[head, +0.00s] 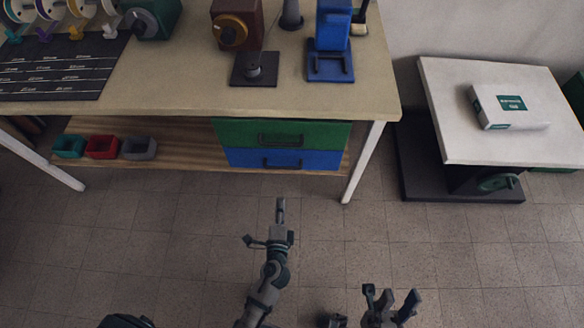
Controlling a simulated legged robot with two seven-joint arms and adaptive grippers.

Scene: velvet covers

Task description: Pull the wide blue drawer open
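The wide blue drawer (240,158) is closed under the workbench, directly below a green drawer (232,131). Its dark bar handle (282,163) is at the middle of its front. My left gripper (281,205) is in front of and below the blue drawer, pointing toward it and apart from the handle. Its fingers look lined up one behind the other, so their opening is hidden. My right gripper (400,298) is lower and further right, over the floor, with its fingers spread and nothing between them.
The workbench (190,95) carries a blue press (331,45) and other tools. Red, teal and grey bins stand on the lower shelf (185,151). A bench leg (362,165) stands right of the drawers. A white-topped table (450,110) is at right. Floor before the drawers is clear.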

